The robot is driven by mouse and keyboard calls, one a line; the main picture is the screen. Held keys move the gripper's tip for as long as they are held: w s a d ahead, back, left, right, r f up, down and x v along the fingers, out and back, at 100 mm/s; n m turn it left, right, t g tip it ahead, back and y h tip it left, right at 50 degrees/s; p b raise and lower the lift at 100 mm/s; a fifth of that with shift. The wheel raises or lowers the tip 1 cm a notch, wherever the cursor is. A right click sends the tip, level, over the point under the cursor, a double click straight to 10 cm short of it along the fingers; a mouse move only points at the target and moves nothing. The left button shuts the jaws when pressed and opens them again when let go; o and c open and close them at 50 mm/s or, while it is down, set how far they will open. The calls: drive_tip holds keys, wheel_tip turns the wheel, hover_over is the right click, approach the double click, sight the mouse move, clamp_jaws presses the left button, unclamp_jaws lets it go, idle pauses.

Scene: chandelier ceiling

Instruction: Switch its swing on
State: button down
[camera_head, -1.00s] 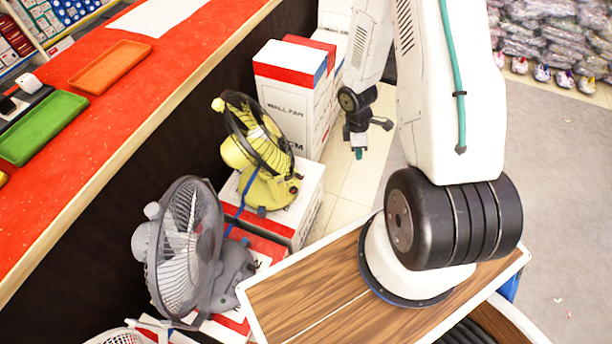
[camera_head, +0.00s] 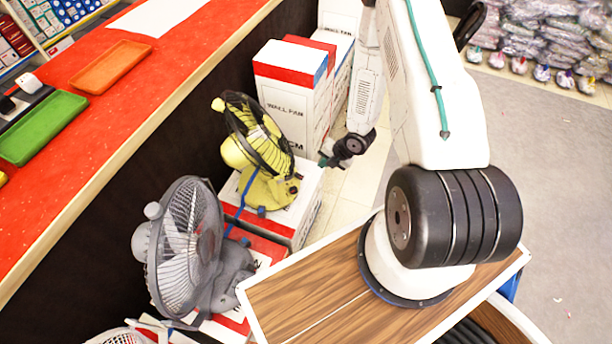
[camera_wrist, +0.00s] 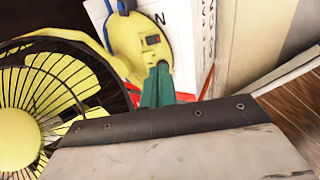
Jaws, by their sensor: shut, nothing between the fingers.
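The yellow fan (camera_head: 262,188) stands on a white and red box, its dark wire cage tilted. A small round yellow knob (camera_head: 218,104) sticks out at the top of its motor housing. My gripper (camera_head: 324,160) is to the right of this fan in the head view. Its teal fingers (camera_wrist: 158,72) are shut and empty, and appear just below the switch in the wrist view. I cannot tell whether they touch the base.
A grey fan (camera_head: 190,245) stands on another box nearer to me. Tall wall fan boxes (camera_head: 290,95) stand behind the yellow fan. A red counter (camera_head: 135,110) with orange and green trays runs along the left.

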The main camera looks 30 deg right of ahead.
sight(300, 177)
drive_tip(key=x, duration=1.4)
drive_tip(key=shift+a, duration=0.1)
drive_tip(key=shift+s+f, duration=0.1)
drive_tip(key=shift+f, duration=0.2)
drive_tip(key=shift+r, duration=0.85)
